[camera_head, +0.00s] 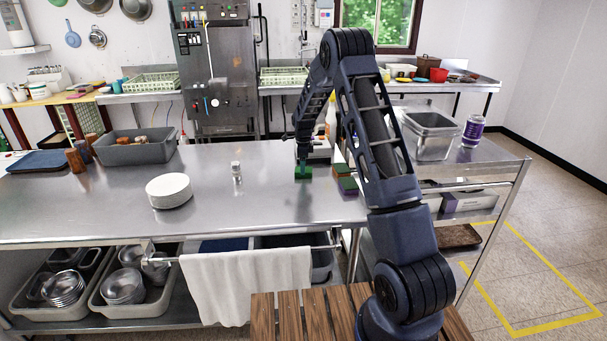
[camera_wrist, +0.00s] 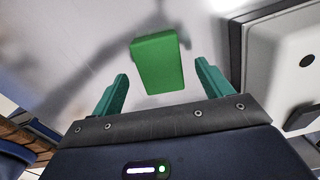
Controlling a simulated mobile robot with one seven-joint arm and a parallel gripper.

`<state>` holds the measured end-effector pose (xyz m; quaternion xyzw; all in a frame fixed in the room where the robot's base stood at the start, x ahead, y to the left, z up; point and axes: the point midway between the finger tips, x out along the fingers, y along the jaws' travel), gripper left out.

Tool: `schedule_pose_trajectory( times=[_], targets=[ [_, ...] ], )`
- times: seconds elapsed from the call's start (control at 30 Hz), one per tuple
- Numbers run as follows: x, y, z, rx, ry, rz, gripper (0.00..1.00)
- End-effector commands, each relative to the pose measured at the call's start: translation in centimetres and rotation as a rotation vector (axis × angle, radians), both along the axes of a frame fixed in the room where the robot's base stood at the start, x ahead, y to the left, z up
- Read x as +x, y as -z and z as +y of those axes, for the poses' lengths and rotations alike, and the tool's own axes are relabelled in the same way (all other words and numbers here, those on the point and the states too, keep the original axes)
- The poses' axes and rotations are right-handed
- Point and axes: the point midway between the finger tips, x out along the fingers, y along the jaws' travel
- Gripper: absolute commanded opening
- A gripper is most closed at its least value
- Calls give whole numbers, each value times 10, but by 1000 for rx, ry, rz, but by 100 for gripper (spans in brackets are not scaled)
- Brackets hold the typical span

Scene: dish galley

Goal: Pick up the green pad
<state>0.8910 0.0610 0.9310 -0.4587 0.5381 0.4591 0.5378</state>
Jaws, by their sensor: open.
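The green pad (camera_wrist: 157,60) lies on the steel table, a plain rectangular block in the wrist view, just beyond my fingertips and roughly centred between them. In the head view the pad (camera_head: 303,174) shows small and dark green beneath my gripper. My gripper (camera_head: 303,163) points down over it. In the wrist view my gripper (camera_wrist: 161,72) has its two teal fingers apart, with nothing clearly held between them. The exact height of the fingertips above the pad is hard to tell.
Small green-and-brown blocks (camera_head: 346,185) lie close to the right, partly behind my arm. A white plate stack (camera_head: 169,190) and a small clear shaker (camera_head: 237,172) stand to the left. A white-topped object (camera_wrist: 290,62) is close on the right in the wrist view.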

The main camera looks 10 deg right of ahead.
Motion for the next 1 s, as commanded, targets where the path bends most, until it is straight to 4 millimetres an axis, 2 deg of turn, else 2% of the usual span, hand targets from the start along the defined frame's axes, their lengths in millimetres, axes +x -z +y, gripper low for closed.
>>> schedule_pose_trajectory(
  times=[0.1,0.2,0.43,0.67,1.0],
  targets=[
    [-1,18,-2,-1,2,2,78],
    [0,26,-1,0,1,0,78],
    [0,28,-1,0,0,-1,78],
    [0,27,-1,0,1,-1,33],
    [0,25,-1,0,0,-2,31]
  ],
)
